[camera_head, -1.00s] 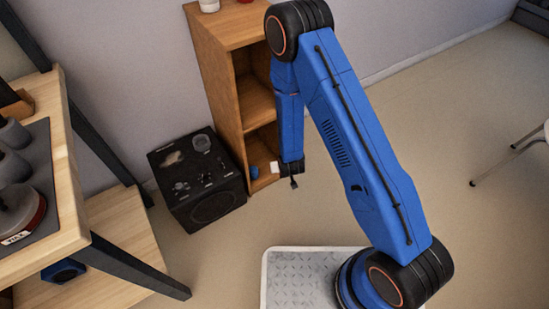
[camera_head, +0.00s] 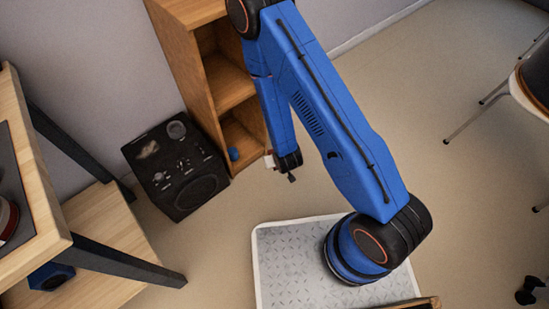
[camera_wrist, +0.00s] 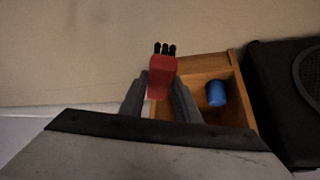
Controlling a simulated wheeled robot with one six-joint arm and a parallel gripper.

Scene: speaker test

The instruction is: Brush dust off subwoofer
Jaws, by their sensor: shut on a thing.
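The subwoofer (camera_head: 180,195) is a black box on the floor at left centre, beside the wooden shelf. Its top has a pale dusty patch (camera_head: 148,149), a round grey piece (camera_head: 177,129) and several small pale-marked bits. A black edge of it also shows at the right in the wrist view (camera_wrist: 272,85). My gripper (camera_wrist: 160,88) is shut on a small brush (camera_wrist: 162,66) with a red body and black bristles pointing away from me. In the head view my arm's end hangs right of the subwoofer, apart from it; the brush cannot be made out there.
A wooden shelf (camera_head: 182,60) stands behind the subwoofer, with a blue cylinder (camera_head: 233,154) in its low compartment, also in the wrist view (camera_wrist: 216,94). A wooden table (camera_head: 38,215) with dark legs is at left. A chair (camera_head: 535,75) is at right. Floor between is clear.

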